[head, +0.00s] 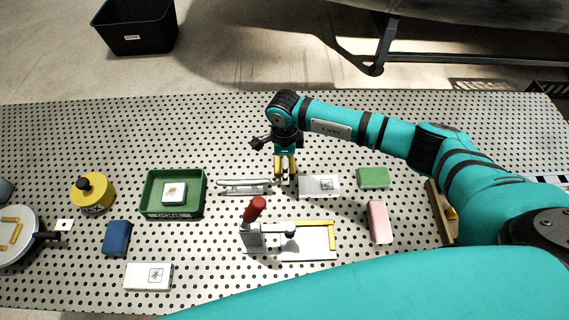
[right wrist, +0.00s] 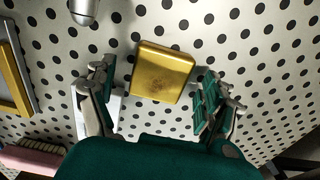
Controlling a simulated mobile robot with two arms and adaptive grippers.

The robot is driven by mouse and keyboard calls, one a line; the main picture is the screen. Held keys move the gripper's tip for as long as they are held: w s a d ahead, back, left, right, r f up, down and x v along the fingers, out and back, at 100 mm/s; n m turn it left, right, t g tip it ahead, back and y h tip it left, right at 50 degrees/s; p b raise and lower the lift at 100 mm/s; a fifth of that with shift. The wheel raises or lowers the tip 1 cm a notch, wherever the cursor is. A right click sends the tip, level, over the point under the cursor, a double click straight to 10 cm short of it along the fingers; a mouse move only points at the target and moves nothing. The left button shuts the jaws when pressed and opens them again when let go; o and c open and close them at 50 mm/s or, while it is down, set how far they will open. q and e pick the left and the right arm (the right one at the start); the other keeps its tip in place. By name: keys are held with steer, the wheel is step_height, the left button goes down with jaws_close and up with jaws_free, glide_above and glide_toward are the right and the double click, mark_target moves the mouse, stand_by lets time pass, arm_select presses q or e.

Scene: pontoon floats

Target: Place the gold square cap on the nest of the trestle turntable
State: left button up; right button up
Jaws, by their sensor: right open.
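The gold square cap (right wrist: 162,72) lies on the perforated table between the two spread fingers of my right gripper (right wrist: 152,90) in the right wrist view. The gripper is open, and gaps show between the cap and both fingers. In the head view my right gripper (head: 285,177) points down at the middle of the table, with gold showing at its fingers. A round grey disc with gold bars (head: 14,236), apparently the turntable, is cut off by the left edge. Its nest cannot be made out clearly. My left gripper is not in view.
Near the gripper are a silver handle bar (head: 244,186), a white ridged plate (head: 319,193) and a red-handled clamp (head: 254,210). A green tray (head: 174,214), blue block (head: 117,238) and yellow knobbed weight (head: 93,194) lie toward the disc. The table's far strip is clear.

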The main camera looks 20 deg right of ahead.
steer(key=c, duration=1.6)
